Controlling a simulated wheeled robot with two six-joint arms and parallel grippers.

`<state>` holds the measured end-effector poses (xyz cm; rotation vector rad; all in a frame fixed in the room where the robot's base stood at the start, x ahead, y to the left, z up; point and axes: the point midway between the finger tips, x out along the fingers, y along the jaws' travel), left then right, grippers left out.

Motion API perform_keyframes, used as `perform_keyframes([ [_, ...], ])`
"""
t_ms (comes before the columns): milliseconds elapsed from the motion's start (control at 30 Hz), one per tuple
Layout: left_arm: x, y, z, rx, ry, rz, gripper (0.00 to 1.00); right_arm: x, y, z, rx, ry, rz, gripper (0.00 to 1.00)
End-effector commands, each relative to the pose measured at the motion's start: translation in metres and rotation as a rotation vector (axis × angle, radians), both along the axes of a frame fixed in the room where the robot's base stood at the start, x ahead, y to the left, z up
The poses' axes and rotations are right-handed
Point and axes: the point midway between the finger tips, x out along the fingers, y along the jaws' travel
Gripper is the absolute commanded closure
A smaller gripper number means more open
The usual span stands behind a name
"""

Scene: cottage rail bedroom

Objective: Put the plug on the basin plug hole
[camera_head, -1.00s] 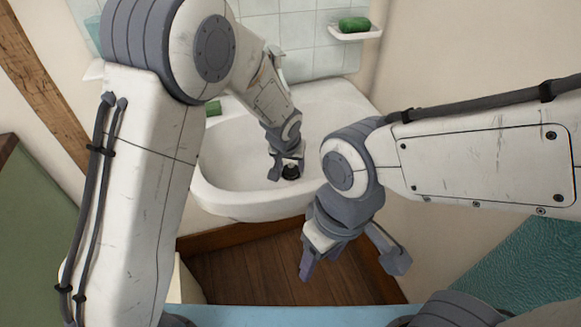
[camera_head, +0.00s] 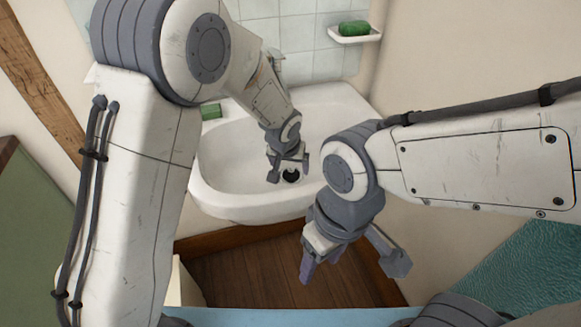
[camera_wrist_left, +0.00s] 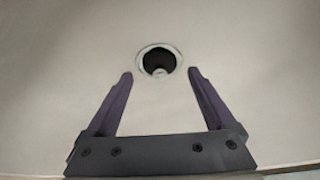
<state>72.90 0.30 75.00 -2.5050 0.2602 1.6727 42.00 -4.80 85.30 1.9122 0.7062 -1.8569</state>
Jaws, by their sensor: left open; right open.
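The white basin (camera_head: 235,150) stands against the tiled wall. Its plug hole shows in the left wrist view as a pale metal ring (camera_wrist_left: 139,60) beyond my fingertips. A black round shape, seemingly the plug (camera_wrist_left: 157,58), lies within the ring, with a light patch at its lower edge. I cannot tell whether it sits flush. The black shape also shows in the head view (camera_head: 290,177) between my left fingers. My left gripper (camera_head: 289,173) is open and empty, low over the basin. My right gripper (camera_head: 340,266) is open and empty, in front of the basin.
A green block (camera_head: 211,109) lies on the basin's back left rim. A green soap (camera_head: 354,28) sits in a white wall dish (camera_head: 341,37) at the upper right. The basin floor around the hole is clear. Wooden floor (camera_head: 260,275) shows below.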

Motion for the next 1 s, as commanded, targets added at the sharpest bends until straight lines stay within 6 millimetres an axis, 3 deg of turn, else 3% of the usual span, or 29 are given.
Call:
perform_keyframes([
  [200,-0.018,0.003,0.049,-0.003,-0.005,-0.001,0.12,0.0,0.0,0.012,0.0,0.0,0.0,0.4],
  [433,-0.034,0.006,0.086,-0.001,-0.003,-0.001,0.12,0.0,0.0,0.018,0.0,0.0,0.0,0.4],
  [600,-0.039,0.008,0.097,-0.001,0.0,-0.001,0.12,0.0,0.0,0.019,0.0,0.0,0.0,0.4],
  [1000,-0.04,0.008,0.098,0.001,0.001,-0.001,0.12,0.0,0.0,0.019,0.0,0.0,0.0,0.4],
])
